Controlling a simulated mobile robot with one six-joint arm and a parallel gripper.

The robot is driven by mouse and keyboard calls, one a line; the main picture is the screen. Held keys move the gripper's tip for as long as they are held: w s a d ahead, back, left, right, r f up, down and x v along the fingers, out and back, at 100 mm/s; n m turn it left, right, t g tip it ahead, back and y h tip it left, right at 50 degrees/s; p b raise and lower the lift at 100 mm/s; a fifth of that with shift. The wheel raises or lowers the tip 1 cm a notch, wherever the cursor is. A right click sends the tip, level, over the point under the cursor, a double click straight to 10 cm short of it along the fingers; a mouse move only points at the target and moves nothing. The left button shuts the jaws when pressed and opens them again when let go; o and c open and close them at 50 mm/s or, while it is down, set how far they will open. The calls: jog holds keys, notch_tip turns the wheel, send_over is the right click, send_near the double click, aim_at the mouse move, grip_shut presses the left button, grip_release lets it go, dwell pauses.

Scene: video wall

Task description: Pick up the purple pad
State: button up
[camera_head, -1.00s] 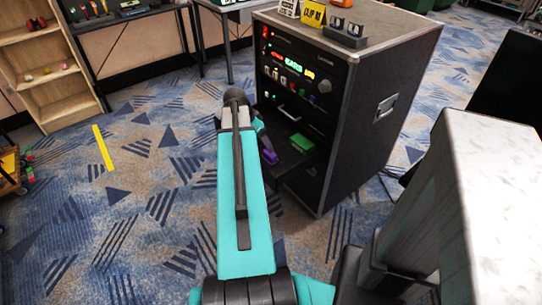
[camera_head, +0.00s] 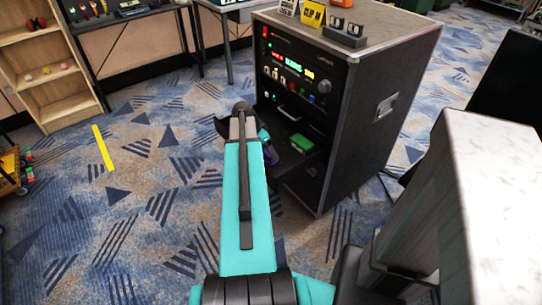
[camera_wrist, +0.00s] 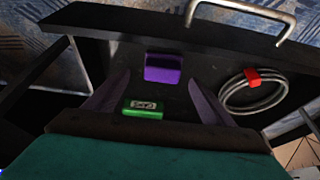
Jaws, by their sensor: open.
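The purple pad (camera_wrist: 162,68) lies flat on the dark drawer or shelf floor in the wrist view, ahead of my gripper and roughly centred between its fingers. A green block with a pale label (camera_wrist: 142,109) lies nearer to my gripper than the pad. My arm hides part of the drawer in the head view.
A grey cable coil with a red tie (camera_wrist: 252,90) lies to the right of the pad. A metal handle (camera_wrist: 240,12) is at the drawer's edge. The black equipment rack (camera_head: 385,110) stands behind the drawer. Open carpet (camera_head: 110,210) lies left of my arm.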

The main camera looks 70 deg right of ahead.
jog(key=shift+x, duration=2.55)
jog(key=shift+w, duration=0.15)
jog(key=c, duration=1.2)
